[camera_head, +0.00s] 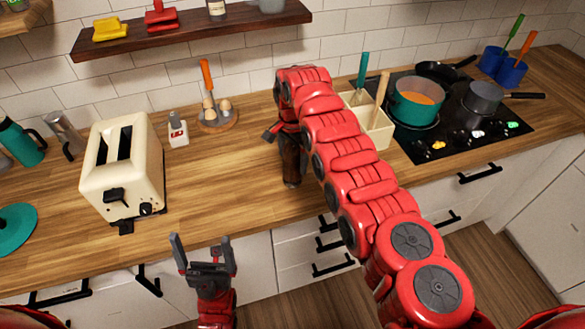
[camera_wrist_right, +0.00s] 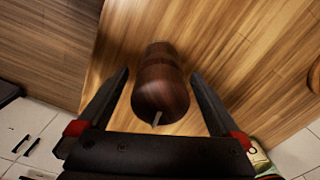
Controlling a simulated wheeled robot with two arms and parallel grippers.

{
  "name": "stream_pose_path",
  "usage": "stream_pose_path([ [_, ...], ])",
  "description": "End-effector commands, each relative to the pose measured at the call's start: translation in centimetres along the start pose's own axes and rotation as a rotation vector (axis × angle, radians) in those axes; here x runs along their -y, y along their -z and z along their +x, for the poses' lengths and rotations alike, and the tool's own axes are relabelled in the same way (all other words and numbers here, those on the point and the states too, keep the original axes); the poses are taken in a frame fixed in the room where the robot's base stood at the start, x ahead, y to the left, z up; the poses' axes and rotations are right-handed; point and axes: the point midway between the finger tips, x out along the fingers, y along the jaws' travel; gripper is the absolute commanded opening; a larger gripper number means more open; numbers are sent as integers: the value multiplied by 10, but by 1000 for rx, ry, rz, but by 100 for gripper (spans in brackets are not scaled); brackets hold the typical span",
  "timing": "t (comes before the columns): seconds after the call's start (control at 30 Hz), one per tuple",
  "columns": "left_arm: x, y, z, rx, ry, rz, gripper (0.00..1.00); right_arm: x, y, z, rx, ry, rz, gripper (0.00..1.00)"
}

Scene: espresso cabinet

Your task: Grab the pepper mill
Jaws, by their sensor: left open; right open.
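The pepper mill (camera_head: 291,168) is dark brown wood and stands on the wooden counter, partly hidden by my right arm in the head view. In the right wrist view the mill (camera_wrist_right: 160,82) lies between the two fingers of my right gripper (camera_wrist_right: 160,74), with a small metal tip toward the camera. The fingers are open, with a gap on each side of it. In the head view my right gripper (camera_head: 276,131) is mostly hidden at the mill's upper part. My left gripper (camera_head: 203,243) is open and empty in front of the counter's front edge.
A cream toaster (camera_head: 124,168) stands left, with a small white-and-red shaker (camera_head: 178,130) and an egg holder (camera_head: 218,120) behind. A cream utensil box (camera_head: 375,125) and a stove with a teal pot (camera_head: 415,106) are right. Counter between toaster and mill is clear.

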Motion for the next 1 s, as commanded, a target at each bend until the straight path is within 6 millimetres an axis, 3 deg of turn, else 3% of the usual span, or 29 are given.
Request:
stream_pose_path([
  [0.27,0,0,2,0,0,0,96,0,0,8,0,-1,-1,98],
  [0.8,0,0,2,0,0,0,96,0,0,8,0,-1,-1,1],
  [1.0,0,0,2,0,0,0,96,0,0,8,0,-1,0,0],
])
